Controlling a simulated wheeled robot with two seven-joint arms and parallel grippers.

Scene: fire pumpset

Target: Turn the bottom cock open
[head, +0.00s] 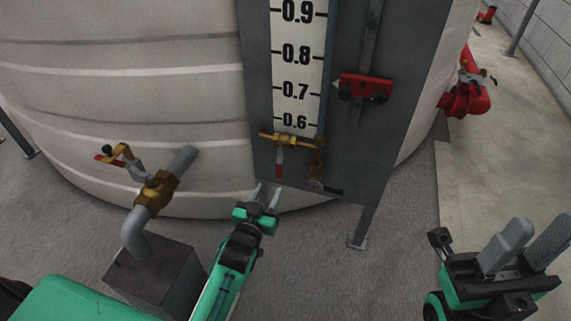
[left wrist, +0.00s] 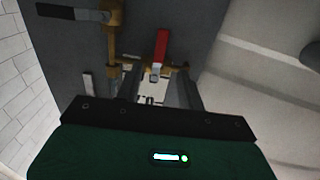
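Two cocks sit on brass fittings at the bottom of the level gauge. One has a red lever (head: 279,166) hanging straight down from the brass crosspiece (head: 287,139). The other, lower and to the right, has a black lever (head: 328,189) pointing right. My left gripper (head: 266,194) is open and empty, just below the red lever. In the left wrist view the red lever (left wrist: 161,46) shows beyond the gap between my left fingers (left wrist: 158,92), apart from them; the black lever (left wrist: 70,13) is at upper left. My right gripper (head: 538,240) is open and empty, far right.
The grey gauge board (head: 350,150) with its number scale (head: 297,70) stands before the large pale tank (head: 120,80). A red pointer block (head: 364,87) is above right. A brass valve (head: 157,190) on a bent pipe stands left of my left arm. Floor is clear between my grippers.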

